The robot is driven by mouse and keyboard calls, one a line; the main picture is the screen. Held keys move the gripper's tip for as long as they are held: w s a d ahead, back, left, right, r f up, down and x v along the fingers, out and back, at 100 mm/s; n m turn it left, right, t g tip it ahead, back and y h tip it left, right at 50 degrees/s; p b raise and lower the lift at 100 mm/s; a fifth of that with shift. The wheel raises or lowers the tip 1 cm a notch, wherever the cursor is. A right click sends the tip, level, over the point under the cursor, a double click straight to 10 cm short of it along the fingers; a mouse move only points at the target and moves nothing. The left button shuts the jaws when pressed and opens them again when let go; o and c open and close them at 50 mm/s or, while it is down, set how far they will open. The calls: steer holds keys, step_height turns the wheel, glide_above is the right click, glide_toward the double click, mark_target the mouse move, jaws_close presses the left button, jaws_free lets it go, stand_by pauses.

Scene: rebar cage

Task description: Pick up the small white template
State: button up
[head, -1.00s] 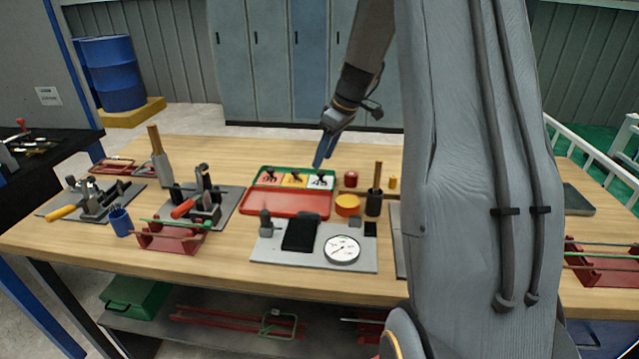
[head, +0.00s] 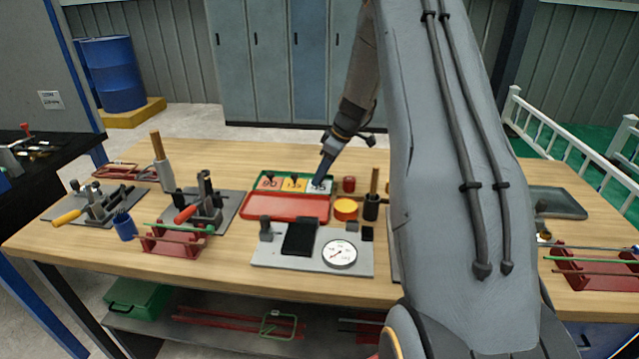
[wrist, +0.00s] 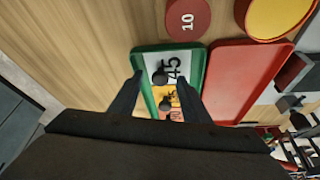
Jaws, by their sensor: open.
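The small white template (head: 325,187), marked 45, lies in the right end of a green tray (head: 262,176). It also shows in the wrist view (wrist: 183,56), with a dark knob standing on it. My gripper (head: 320,181) is open and low over the white template. In the wrist view my two dark fingers (wrist: 160,84) stand apart, one on either side of the row of knobs. A yellow template (head: 292,186) and an orange-red one (head: 267,184) lie beside the white one in the same tray. The fingertips partly hide the tray.
A red tray (head: 285,207) adjoins the green one at the front. To the right are a red cylinder (head: 349,184), a yellow disc (head: 346,208) and a dark cup (head: 371,209) with a wooden handle. A dial plate (head: 300,262) lies in front. Bare wood shows behind the trays.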

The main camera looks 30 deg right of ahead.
jaws_close()
steer(key=shift+r, duration=0.15)
